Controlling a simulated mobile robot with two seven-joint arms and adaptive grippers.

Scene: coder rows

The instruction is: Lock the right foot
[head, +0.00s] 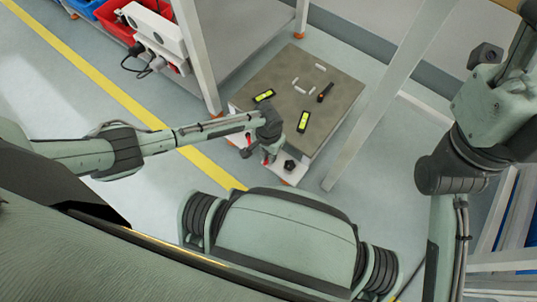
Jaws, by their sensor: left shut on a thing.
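A low unit with a grey-brown top plate (335,112) stands on the floor between white frame legs. My left gripper (267,158) reaches down at its near edge and is shut on a small red part there, mostly hidden by the fingers. Which part of the foot it grips is too small to tell. Another red part (248,141) shows just left of the gripper. A black knob (289,165) stands at the near corner, right of the gripper and apart from it. My right arm is at the right, and its fingers do not show.
Two spirit levels with yellow-green faces, one left (264,96) and one right (303,121), lie on the plate. A dark tool with an orange part (325,92) and several pale strips lie there too. A white leg (385,100) rises close on the right.

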